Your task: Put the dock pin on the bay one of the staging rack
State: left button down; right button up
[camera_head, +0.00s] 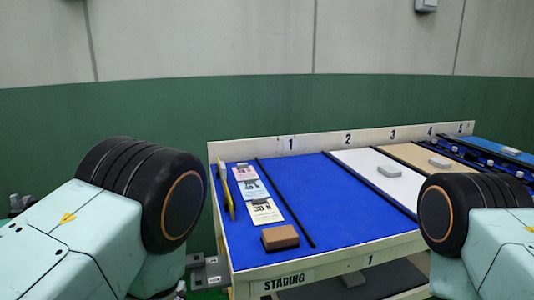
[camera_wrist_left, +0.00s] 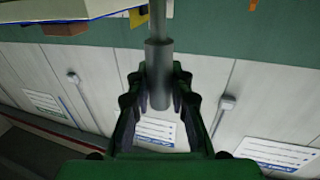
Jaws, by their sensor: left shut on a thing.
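The dock pin (camera_wrist_left: 158,75) is a grey cylinder with a thinner shaft above it in the left wrist view. My left gripper (camera_wrist_left: 159,88) is shut around its thicker part. In the head view my left arm is at the left, and I cannot make out its gripper or the pin. The staging rack (camera_head: 333,252) stands at the centre right. Its bay one (camera_head: 325,195), under the number 1, is a bare blue strip between two black dividers. My right arm shows at the right edge, its gripper out of view.
Left of bay one lie several printed cards (camera_head: 263,212), a brown block (camera_head: 280,237) and a yellow tool (camera_head: 228,195). The white bay two holds a grey piece (camera_head: 390,171). A raised back board (camera_head: 318,141) runs behind the bays.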

pick_arm(q)
jog(key=shift+s+d+f, duration=0.1)
jog(key=shift+s+f, duration=0.05)
jog(key=shift+f, duration=0.15)
jog(key=d+r+m+g+h, duration=0.3)
jog(key=d+m+g+h, duration=0.7)
jog(key=d+h, duration=0.6)
jog(key=m, duration=0.2)
jog(key=shift+s+m, duration=0.3)
jog(key=shift+m, duration=0.1)
